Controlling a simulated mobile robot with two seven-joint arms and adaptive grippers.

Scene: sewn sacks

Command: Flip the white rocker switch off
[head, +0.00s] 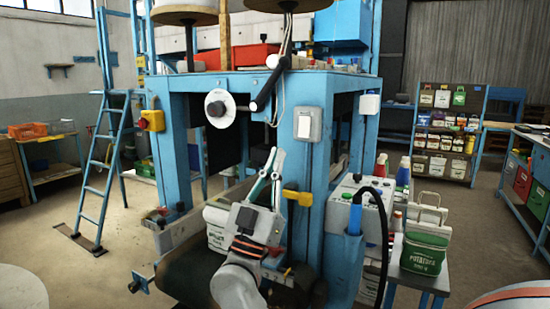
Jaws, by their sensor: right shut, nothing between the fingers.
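The white rocker switch (308,124) is on the front face of a blue machine post, upright, with a pale rocker in a plate. Which way its rocker is tipped is too small to tell. My right gripper (273,158) is below and to the left of the switch, fingers pointing up, shut and empty. It appears apart from the switch. My left gripper is not in view.
A yellow lever (298,196) sticks out of the post below the switch. A white handwheel (218,108) and black-handled lever (265,88) are at upper left. A control box (352,205) and a green potato sack (424,250) stand at right.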

